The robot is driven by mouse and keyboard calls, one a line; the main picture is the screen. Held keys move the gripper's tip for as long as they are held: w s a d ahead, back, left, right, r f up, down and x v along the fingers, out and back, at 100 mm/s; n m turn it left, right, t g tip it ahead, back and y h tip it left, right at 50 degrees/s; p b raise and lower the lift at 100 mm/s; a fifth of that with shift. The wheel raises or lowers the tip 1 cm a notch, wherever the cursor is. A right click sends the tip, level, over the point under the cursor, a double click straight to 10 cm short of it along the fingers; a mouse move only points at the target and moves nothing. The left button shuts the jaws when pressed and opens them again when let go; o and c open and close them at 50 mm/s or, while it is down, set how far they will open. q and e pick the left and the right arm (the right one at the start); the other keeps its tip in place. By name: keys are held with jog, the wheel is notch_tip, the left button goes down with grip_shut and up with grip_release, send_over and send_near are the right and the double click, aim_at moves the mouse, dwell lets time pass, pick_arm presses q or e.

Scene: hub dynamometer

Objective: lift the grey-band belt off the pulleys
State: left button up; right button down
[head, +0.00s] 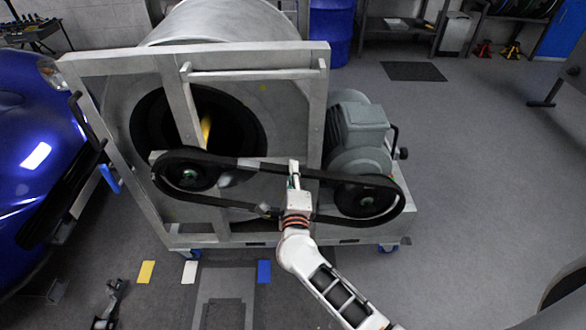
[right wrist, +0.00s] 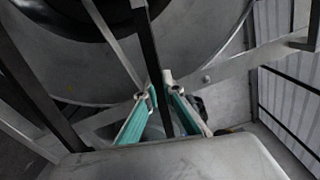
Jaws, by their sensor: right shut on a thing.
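The black grey-band belt (head: 225,160) loops around the left pulley (head: 188,176) and the right pulley (head: 362,198) on the front of the machine. A paler patch shows on its upper run, left of my right gripper. My right gripper (head: 294,175) reaches up from below to that upper run, between the pulleys. In the right wrist view, its teal fingers (right wrist: 160,105) are shut on the belt (right wrist: 149,60), which passes between them as a dark strip. The gripper hides a short stretch of the belt. My left gripper is not in view.
A metal frame (head: 318,110) with a large drum (head: 225,20) stands behind the belt. A grey motor (head: 358,130) sits behind the right pulley. A blue car (head: 35,150) is close on the left. The floor (head: 480,170) at the right is clear.

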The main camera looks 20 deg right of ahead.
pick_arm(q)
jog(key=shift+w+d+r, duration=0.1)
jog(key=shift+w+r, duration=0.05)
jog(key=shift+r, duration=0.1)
pick_arm(e)
jog(key=shift+s+a+r, duration=0.1)
jog(key=shift+s, duration=0.15)
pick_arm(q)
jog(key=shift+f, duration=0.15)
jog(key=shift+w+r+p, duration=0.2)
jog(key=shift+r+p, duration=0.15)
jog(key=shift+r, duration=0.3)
pick_arm(e)
jog(key=shift+v, duration=1)
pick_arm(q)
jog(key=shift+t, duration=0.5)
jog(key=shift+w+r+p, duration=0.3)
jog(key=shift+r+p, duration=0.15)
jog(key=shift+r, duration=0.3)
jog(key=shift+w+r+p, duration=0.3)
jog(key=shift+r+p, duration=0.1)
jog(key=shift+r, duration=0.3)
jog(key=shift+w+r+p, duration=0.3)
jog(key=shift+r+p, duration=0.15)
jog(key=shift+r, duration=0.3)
pick_arm(e)
jog(key=v, duration=1)
jog(key=shift+s+r, duration=0.25)
